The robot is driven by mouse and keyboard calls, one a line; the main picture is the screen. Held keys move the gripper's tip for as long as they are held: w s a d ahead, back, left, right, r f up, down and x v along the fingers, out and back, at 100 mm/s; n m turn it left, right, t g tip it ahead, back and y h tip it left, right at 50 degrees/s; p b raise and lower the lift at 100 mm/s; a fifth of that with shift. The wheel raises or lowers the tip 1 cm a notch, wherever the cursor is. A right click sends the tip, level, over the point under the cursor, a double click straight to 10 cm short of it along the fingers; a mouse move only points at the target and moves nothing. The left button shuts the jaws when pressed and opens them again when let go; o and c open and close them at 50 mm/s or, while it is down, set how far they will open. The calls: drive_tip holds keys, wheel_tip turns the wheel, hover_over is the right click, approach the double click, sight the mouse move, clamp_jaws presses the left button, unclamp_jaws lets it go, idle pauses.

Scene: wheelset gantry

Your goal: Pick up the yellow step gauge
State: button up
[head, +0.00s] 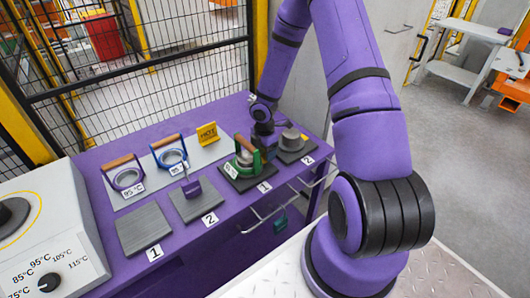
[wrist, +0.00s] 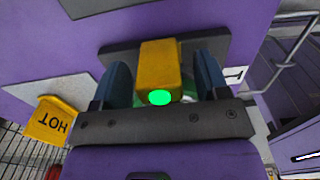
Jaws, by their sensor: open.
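In the head view my gripper (head: 263,140) is low over a dark pad labelled 1, beside a green-framed piece with a brown-orange handle (head: 246,158).
A HOT sign (head: 207,133) stands on the purple table (head: 92,160). A round grey part (head: 291,139) is right of my gripper. The front-left plate (head: 145,228) is empty.

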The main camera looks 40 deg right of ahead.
drive_tip(key=shift+f, duration=0.8)
drive_tip(key=shift+c, duration=0.2)
drive_tip(key=c, duration=1)
drive_tip(key=shift+r, duration=0.1)
